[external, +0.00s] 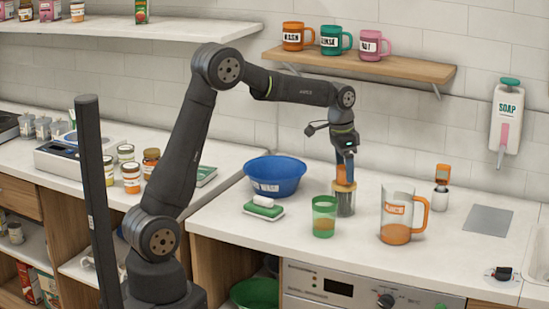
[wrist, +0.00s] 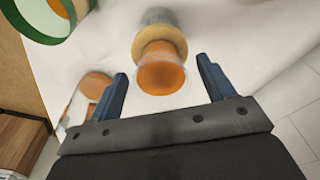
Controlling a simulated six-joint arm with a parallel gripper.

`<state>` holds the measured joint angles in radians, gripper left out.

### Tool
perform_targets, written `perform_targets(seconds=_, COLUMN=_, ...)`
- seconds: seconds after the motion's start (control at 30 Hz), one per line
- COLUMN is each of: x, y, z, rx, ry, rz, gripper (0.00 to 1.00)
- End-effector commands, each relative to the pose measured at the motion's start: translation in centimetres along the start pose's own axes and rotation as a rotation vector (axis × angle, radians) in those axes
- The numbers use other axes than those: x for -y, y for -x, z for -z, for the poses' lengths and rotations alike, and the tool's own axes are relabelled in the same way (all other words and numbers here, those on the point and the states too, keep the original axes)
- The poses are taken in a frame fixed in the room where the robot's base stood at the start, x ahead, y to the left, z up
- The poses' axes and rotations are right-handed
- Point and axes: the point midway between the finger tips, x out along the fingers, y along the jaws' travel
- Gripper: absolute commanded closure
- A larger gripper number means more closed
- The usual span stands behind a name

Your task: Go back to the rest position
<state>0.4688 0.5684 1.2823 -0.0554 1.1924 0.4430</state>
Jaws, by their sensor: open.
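My gripper (external: 346,158) is at the end of my arm, low over the white counter. In the wrist view its two blue fingers (wrist: 162,72) are spread apart. Directly below it in the external view is an orange-topped piece (external: 343,174) with a tan collar, standing upright in a grey cup (external: 345,207). In the wrist view the orange end (wrist: 162,78) shows between the fingertips, with a gap on each side. The tan ring (wrist: 160,45) and grey body (wrist: 158,17) show beyond it. The fingers partly overlap the orange part in the external view.
A green cup (external: 324,216) stands close left, a clear jug (external: 397,214) with orange liquid at right. A blue bowl (external: 275,176) and green sponge (external: 263,209) lie further left. A soap dispenser (external: 506,115) is on the wall.

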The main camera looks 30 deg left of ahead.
Motion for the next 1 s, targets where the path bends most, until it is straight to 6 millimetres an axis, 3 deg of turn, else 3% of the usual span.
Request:
perform_targets(seconds=0.03, x=0.1, y=1.9, z=0.5, rx=-0.015, ry=-0.001, rz=0.007, gripper=0.25)
perform_targets(seconds=0.17, x=0.1, y=4.5, z=0.7, rx=-0.013, ry=0.000, rz=0.006, gripper=0.25)
perform_targets(seconds=0.2, x=-0.7, y=4.9, z=0.7, rx=-0.012, ry=-0.003, rz=0.005, gripper=0.25)
perform_targets(seconds=0.83, x=-11.6, y=11.4, z=0.1, rx=-0.012, ry=-0.004, rz=0.005, gripper=0.25)
perform_targets(seconds=1.0, x=-14.0, y=10.5, z=2.5, rx=-0.007, ry=-0.065, rz=-0.003, gripper=0.25)
